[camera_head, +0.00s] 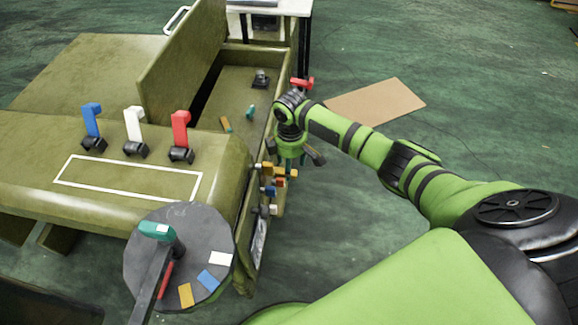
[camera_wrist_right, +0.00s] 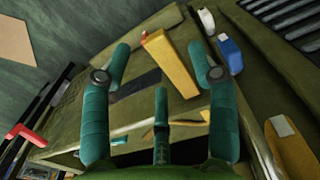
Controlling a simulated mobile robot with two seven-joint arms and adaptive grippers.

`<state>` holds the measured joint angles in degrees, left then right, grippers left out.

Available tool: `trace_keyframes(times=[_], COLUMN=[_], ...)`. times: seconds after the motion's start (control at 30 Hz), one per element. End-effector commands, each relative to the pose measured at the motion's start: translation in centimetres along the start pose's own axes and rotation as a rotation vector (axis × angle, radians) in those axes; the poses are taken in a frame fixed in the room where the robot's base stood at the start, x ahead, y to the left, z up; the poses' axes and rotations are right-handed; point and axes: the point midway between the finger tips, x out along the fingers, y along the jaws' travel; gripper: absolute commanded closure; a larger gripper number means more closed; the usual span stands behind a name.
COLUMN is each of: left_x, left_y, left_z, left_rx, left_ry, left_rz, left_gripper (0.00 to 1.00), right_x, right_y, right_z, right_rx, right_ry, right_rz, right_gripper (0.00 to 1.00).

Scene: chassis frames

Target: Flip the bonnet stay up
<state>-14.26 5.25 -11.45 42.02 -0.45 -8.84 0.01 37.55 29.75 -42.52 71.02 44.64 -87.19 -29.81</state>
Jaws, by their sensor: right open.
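The olive chassis (camera_head: 60,140) has its bonnet panel (camera_head: 182,62) standing open, tilted, above an engine bay (camera_head: 232,85). I cannot tell for sure which part is the bonnet stay. In the bay lie a small orange piece (camera_head: 226,125) and a teal piece (camera_head: 251,111). My right gripper (camera_head: 295,160) hangs beside the bay's right edge, above colored parts on the chassis side. In the wrist view the right gripper (camera_wrist_right: 160,52) is open, its teal fingers apart, with a yellow bar (camera_wrist_right: 168,62) between and beyond them; contact is unclear. My left gripper is not in view.
Blue (camera_head: 91,120), white (camera_head: 133,124) and red (camera_head: 181,130) levers stand on the chassis top. A grey disc (camera_head: 205,230) with a teal-tipped lever is in front. A red piece (camera_head: 301,84) is near my wrist. A brown board (camera_head: 376,101) lies on the floor.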

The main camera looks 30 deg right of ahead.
Motion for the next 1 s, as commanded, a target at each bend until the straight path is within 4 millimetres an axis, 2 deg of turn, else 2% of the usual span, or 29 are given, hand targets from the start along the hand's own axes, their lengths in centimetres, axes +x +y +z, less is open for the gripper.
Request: trace_keyframes(times=[0.03, 0.2, 0.5, 0.57, 0.63, 0.67, 1.0], left_x=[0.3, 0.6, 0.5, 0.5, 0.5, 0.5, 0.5], left_y=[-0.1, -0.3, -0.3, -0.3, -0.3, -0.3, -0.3], left_z=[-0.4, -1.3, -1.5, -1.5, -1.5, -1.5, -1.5], left_rx=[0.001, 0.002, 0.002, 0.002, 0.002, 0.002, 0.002], left_ry=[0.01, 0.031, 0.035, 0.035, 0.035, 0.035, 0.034], left_rz=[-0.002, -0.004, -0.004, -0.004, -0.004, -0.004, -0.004], left_gripper=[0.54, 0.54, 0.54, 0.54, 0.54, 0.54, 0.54], right_x=[0.9, 2.2, 2.4, 2.4, 2.4, 2.4, 2.6], right_y=[-0.1, 0.0, 0.0, 0.0, 0.0, 0.0, -0.1], right_z=[0.0, 0.0, 0.0, 0.0, 0.0, 0.0, 0.1], right_rx=[0.001, 0.0, 0.0, 0.0, 0.0, 0.0, 0.0], right_ry=[-0.002, 0.0, 0.001, 0.001, 0.001, 0.001, 0.021], right_rz=[-0.003, -0.001, 0.0, 0.0, 0.0, 0.0, -0.001], right_gripper=[0.41, 0.41, 0.41, 0.65, 0.93, 1.0, 1.0])
